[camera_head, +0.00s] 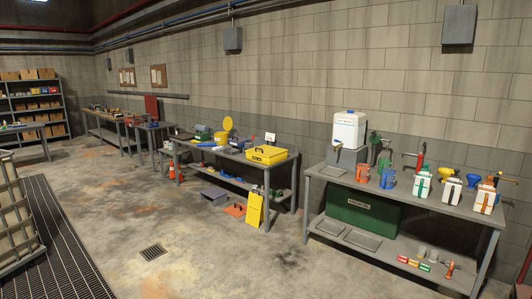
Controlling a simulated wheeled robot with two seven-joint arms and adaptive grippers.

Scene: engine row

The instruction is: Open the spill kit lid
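No thing can be read for certain as the spill kit. A large dark green box (356,215) with a small pale label sits on the lower shelf of the right workbench; its lid looks shut and the label is too small to read. Neither of my grippers shows in the head view.
The right workbench (398,198) carries a white container (346,130), colored jugs and funnels. The middle workbench (222,158) has a yellow floor sign (254,209) in front. A drain (153,252) lies in the open concrete floor; metal grating (62,250) runs at left.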

